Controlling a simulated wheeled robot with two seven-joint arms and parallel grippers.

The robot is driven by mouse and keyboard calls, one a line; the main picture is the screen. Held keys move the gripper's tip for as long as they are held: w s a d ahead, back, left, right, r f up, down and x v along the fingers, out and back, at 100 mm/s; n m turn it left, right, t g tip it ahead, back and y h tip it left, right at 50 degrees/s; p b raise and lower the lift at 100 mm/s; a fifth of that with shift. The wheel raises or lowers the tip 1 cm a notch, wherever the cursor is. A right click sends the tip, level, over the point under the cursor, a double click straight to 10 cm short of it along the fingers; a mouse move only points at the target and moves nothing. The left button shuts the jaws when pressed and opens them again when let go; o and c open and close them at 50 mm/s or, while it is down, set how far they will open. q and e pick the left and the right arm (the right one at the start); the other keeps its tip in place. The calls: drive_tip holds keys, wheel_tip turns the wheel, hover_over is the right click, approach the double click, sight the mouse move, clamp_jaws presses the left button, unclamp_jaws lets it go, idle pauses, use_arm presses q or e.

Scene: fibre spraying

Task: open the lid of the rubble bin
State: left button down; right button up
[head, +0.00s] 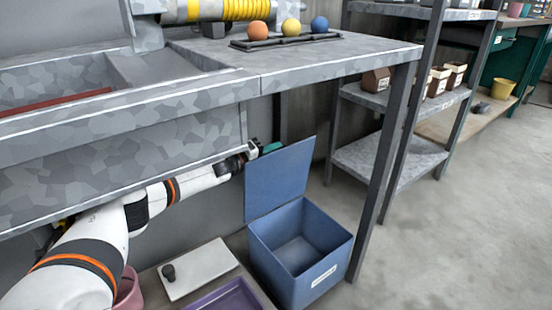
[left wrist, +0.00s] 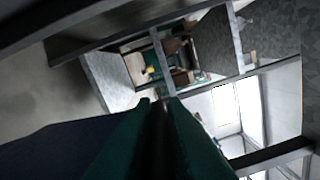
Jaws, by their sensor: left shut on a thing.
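The blue rubble bin (head: 298,255) stands on the floor below the bench, with a white label on its front. Its inside shows and looks empty. Its blue lid (head: 280,182) stands upright along the bin's back left side. My left gripper (head: 271,148), with green fingers, is shut on the lid at its upper left edge. In the left wrist view the green fingers (left wrist: 158,115) are close together, and the dark lid (left wrist: 55,150) lies against them at lower left. The exact grip is partly hidden. My right gripper is not in view.
The grey bench (head: 330,58) overhangs my left arm, with a rack of three coloured balls (head: 290,28) on top. A bench leg (head: 383,170) stands right of the bin. A white knobbed board (head: 205,265) and purple tray (head: 228,296) lie left. Floor at right is clear.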

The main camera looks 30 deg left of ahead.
use_arm(q)
drive_tip(key=shift+w+a+f+n, duration=0.2)
drive_tip(key=shift+a+n, duration=0.1)
drive_tip(key=shift+a, duration=0.25)
